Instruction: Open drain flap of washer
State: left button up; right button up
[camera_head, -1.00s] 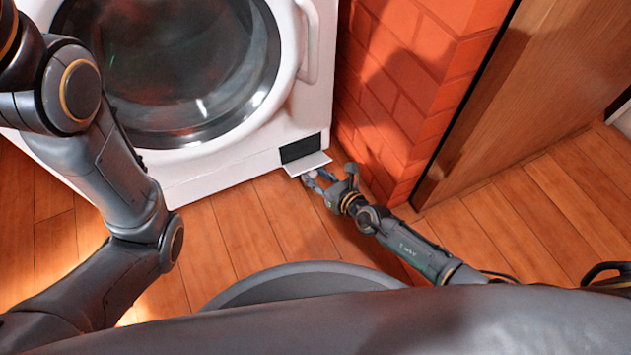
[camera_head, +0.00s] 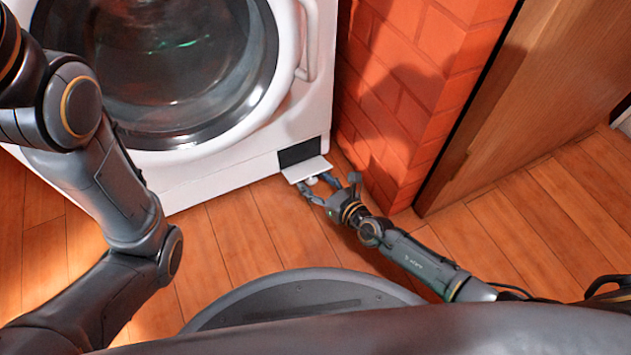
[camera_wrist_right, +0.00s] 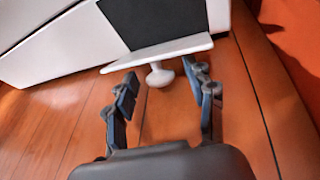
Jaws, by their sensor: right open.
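The white washer (camera_head: 240,150) stands at the upper left of the head view. Its drain flap (camera_head: 308,168) is swung down and sticks out from the lower right corner of the front, baring a dark opening (camera_head: 299,152). In the right wrist view the flap (camera_wrist_right: 165,52) is a thin white plate with a round white knob (camera_wrist_right: 160,76) on its underside. My right gripper (camera_head: 327,185) is open just in front of the flap. In the wrist view its fingers (camera_wrist_right: 165,92) are spread on either side of the knob, apart from it. My left gripper is out of view.
A red brick wall (camera_head: 400,110) stands close to the right of the washer and flap. A wooden door (camera_head: 520,110) is further right. The plank floor (camera_head: 240,225) in front of the washer is clear. The washer's round door (camera_head: 170,70) is shut.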

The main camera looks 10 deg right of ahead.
jog(key=shift+s, duration=0.1)
jog(key=shift+s+d, duration=0.15)
jog(key=shift+s, duration=0.05)
jog(key=v, duration=1.1)
jog(key=shift+s+d+r, duration=0.1)
jog(key=shift+s+r, duration=0.05)
